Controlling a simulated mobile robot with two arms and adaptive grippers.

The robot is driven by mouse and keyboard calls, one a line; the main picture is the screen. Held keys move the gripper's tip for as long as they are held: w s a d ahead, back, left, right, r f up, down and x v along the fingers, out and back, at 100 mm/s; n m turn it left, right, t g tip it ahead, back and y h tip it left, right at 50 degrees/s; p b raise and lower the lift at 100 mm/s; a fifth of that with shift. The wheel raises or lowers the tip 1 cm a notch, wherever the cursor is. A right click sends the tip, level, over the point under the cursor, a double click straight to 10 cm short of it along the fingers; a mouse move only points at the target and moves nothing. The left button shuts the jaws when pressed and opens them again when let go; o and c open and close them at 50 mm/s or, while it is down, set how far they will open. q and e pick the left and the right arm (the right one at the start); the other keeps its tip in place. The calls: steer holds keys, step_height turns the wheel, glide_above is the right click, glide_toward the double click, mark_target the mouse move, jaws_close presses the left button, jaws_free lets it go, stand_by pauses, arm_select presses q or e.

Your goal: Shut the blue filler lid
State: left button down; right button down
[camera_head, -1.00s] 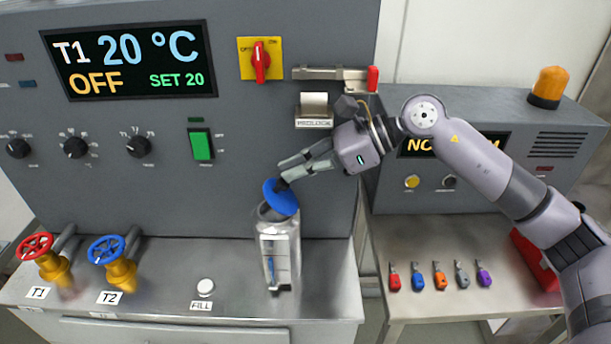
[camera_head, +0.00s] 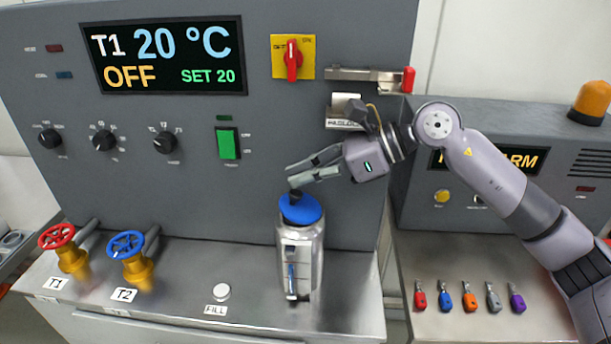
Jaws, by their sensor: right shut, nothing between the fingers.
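The blue filler lid (camera_head: 303,211) sits on top of the metal filler vessel (camera_head: 314,262), which stands on the bench against the panel. The lid covers the mouth and no opening shows under it; whether it is fully seated I cannot tell. A small dark knob (camera_head: 295,195) stands on the lid. My right gripper (camera_head: 291,176) is shut and empty, its fingertips just above the knob; whether they touch it I cannot tell. My left gripper is not in view.
A red valve wheel (camera_head: 57,236) and a blue valve wheel (camera_head: 126,244) stand to the left. A white FILL button (camera_head: 222,291) is nearer the vessel. A latch with a red handle (camera_head: 408,80) juts from the panel above my right gripper. Several coloured keys lie on the right table.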

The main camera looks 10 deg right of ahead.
steer(key=shift+d+f, duration=0.1)
steer(key=shift+d, duration=0.05)
steer(key=shift+s+d+f+b, duration=0.1)
steer(key=shift+d+b, duration=0.05)
steer(key=shift+b, duration=0.2)
steer(key=shift+s+d+b, duration=0.15)
steer(key=shift+d+b, duration=0.15)
steer(key=shift+d, duration=0.15)
